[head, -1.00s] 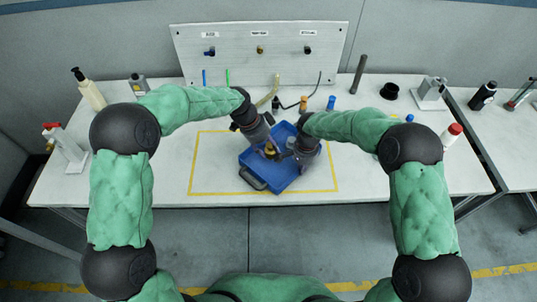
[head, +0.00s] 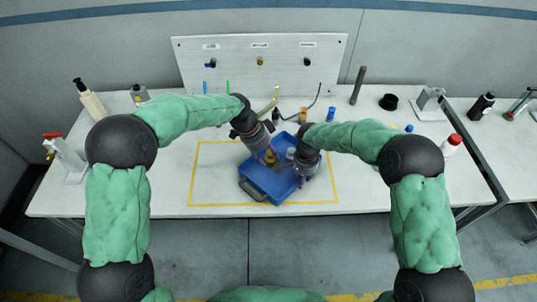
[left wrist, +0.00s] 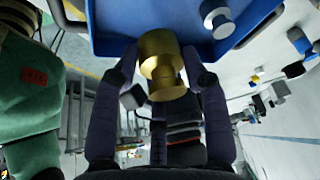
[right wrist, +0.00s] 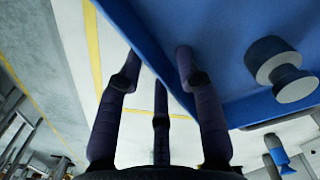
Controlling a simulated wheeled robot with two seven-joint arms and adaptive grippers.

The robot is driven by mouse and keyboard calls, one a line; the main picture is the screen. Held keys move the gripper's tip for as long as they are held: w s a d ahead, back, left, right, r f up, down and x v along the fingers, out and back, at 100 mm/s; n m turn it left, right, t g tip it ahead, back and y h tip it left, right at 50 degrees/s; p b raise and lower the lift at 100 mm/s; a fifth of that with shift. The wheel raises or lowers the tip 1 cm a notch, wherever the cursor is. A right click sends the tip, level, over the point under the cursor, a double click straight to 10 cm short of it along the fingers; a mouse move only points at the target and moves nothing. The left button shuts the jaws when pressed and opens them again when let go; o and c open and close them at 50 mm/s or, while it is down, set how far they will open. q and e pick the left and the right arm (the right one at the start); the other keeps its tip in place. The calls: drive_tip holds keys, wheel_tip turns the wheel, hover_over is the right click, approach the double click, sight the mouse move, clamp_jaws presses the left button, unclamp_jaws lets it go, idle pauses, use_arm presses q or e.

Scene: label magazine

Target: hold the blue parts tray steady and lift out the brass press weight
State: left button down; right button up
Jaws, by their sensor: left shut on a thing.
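The blue parts tray (head: 262,184) sits on the table inside the yellow outline. My left gripper (head: 268,155) reaches into it from the back left. In the left wrist view, its fingers (left wrist: 170,60) are shut on the brass press weight (left wrist: 160,65), one on each side. The weight (head: 270,158) is over the tray; its bottom contact is hard to see. My right gripper (head: 303,178) is at the tray's right side. In the right wrist view, its fingers (right wrist: 158,58) stand apart at the tray wall (right wrist: 165,55), with a visible gap between them.
A grey knobbed part (right wrist: 280,70) stands in the tray. The upright panel (head: 258,65) is behind, with small bottles and tools in front. A red-capped white bottle (head: 450,145) stands at right.

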wheel_tip(320, 180, up, 12)
drive_tip(key=shift+f, duration=0.2)
idle(0.4)
wheel_tip(320, 180, down, 12)
use_arm(q)
wheel_tip(320, 180, down, 6)
drive_tip(key=shift+r, duration=0.1)
drive_tip(key=shift+f, duration=0.65)
idle(0.3)
